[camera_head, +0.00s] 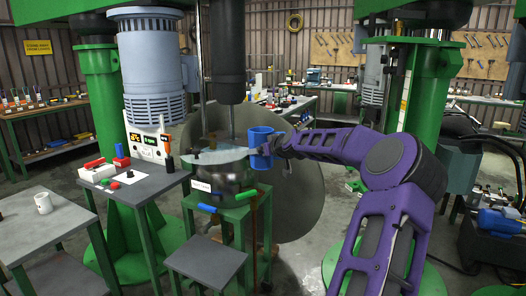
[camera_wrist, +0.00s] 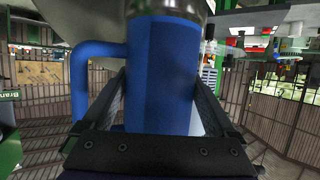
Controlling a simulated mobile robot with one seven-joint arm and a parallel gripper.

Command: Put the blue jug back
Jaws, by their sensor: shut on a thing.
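The blue jug (camera_head: 261,147) is in my gripper (camera_head: 280,148), beside the right rim of the steel pot (camera_head: 232,178) in the head view. In the wrist view the blue jug (camera_wrist: 165,70) fills the middle, with its handle (camera_wrist: 82,85) on the left. The gripper's two fingers (camera_wrist: 162,110) press on its two sides. The wrist picture looks turned over, with the scene upside down. The jug's opening and contents are hidden from me.
A grey side table (camera_head: 147,182) with a white panel box and small coloured parts stands left of the pot. A low grey stool (camera_head: 206,262) is in front. A table (camera_head: 55,228) with a white mug (camera_head: 43,203) is at far left. Green columns (camera_head: 105,100) flank the area.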

